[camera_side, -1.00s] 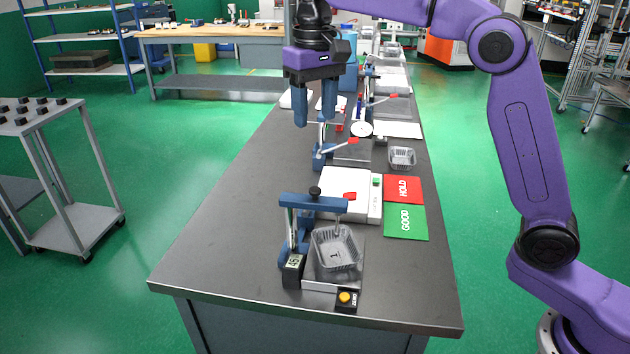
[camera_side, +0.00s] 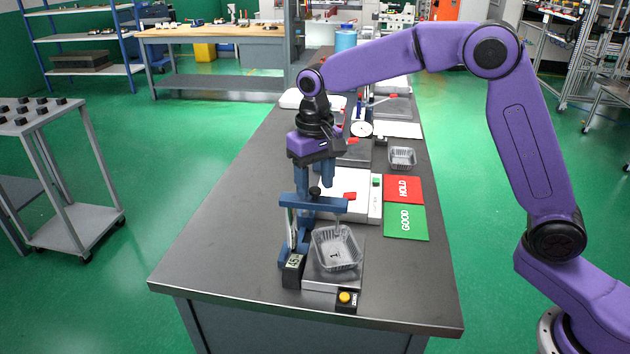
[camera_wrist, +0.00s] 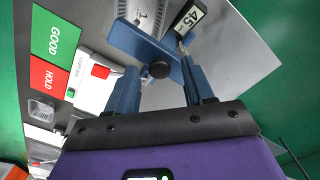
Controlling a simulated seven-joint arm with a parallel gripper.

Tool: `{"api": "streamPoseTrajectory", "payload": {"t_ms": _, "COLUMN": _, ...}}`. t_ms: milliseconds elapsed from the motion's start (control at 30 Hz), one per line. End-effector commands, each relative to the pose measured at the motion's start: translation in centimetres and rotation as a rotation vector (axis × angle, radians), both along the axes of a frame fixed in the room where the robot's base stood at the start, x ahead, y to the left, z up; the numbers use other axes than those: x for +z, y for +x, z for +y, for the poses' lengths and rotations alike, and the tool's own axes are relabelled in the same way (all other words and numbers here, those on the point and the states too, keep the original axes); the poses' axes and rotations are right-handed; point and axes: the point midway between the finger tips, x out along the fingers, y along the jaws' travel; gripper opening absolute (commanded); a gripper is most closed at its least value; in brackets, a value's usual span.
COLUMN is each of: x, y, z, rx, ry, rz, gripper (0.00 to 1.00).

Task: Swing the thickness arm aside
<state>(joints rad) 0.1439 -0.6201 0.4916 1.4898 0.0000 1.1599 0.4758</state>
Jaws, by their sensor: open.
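The thickness arm (camera_side: 328,203) is a blue bar with a black knob (camera_side: 315,190) on top, on an upright stand. It reaches over a clear ribbed tray (camera_side: 337,262) marked 1, which sits on the gauge's grey plate. My gripper (camera_side: 314,184) is open, pointing down just behind the bar. In the wrist view, the thickness arm (camera_wrist: 140,42) runs between my gripper's (camera_wrist: 160,62) two blue fingers, with the knob (camera_wrist: 159,70) in the gap. I cannot tell whether either finger touches the bar. The tray (camera_wrist: 148,12) shows only partly at the top edge there.
A small display (camera_side: 293,271) stands left of the tray, and a yellow-button box (camera_side: 346,299) in front. Red HOLD (camera_side: 403,188) and green GOOD (camera_side: 406,222) mats lie right. The table's left side is clear.

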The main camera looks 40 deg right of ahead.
Motion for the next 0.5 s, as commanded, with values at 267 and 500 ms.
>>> {"api": "streamPoseTrajectory", "payload": {"t_ms": 267, "x": -0.45, "y": -0.01, "z": -0.04, "rx": -0.001, "ry": 0.0, "rz": 0.001, "gripper": 0.52}}
{"api": "streamPoseTrajectory", "payload": {"t_ms": 500, "x": -0.41, "y": -0.01, "z": -0.03, "rx": 0.0, "ry": 0.0, "rz": 0.0, "gripper": 0.03}}
